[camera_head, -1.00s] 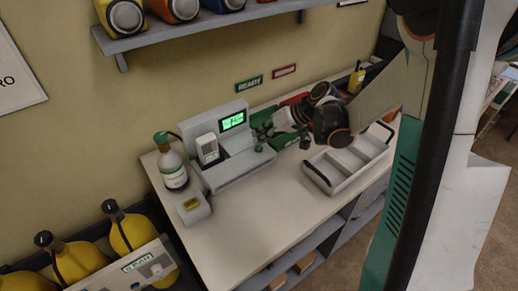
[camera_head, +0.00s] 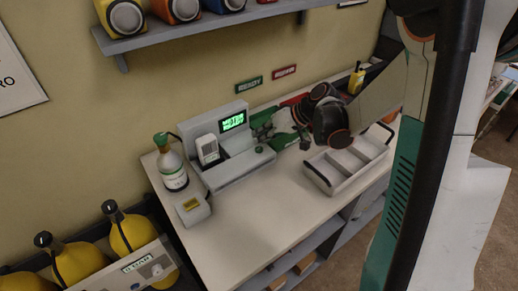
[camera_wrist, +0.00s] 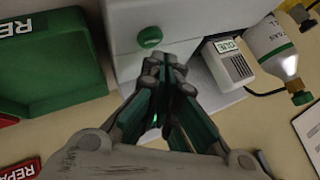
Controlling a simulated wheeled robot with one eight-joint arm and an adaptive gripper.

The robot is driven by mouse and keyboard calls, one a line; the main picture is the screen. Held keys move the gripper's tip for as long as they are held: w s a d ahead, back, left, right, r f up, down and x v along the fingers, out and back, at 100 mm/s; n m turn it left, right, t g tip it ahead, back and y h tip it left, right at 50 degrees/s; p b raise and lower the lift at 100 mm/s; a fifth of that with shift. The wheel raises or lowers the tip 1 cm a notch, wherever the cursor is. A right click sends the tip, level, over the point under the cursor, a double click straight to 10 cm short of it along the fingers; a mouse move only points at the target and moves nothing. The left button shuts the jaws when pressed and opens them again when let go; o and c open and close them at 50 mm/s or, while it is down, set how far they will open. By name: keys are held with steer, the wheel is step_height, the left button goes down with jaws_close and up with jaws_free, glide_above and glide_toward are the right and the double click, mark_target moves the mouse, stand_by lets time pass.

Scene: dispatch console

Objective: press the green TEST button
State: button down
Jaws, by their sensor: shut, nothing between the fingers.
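The grey console (camera_head: 240,168) stands on the table with a lit green screen (camera_head: 233,122). A round green button (camera_wrist: 150,38) sits on the console's pale surface in the wrist view; it shows small and dark in the head view (camera_head: 259,149). No lettering on it is readable. My gripper (camera_wrist: 165,65) is shut and empty, with its fingertips just below the button in the wrist picture and apart from it in the image. In the head view my gripper (camera_head: 268,134) hangs by the console's right end, near the button. The height gap is hard to judge.
A grey handheld device (camera_wrist: 232,65) stands in the console. A white bottle (camera_head: 172,170) and a small grey box (camera_head: 193,208) are to its left. An empty grey tray (camera_head: 335,184) lies to the right, and a green bin (camera_wrist: 50,65) is near my gripper.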

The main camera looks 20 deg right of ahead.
mark_target(261, 147)
steer(key=shift+f, duration=0.1)
steer(key=shift+f+b, duration=0.3)
steer(key=shift+b, duration=0.1)
steer(key=shift+f+b, duration=0.35)
steer(key=shift+f, duration=0.05)
stand_by(0.5)
steer(key=shift+r, duration=0.15)
steer(key=shift+r+p, duration=0.55)
steer(key=shift+r, duration=0.15)
steer(key=shift+r+p, duration=1.7)
steer(key=shift+r, duration=0.8)
steer(key=shift+s, duration=0.1)
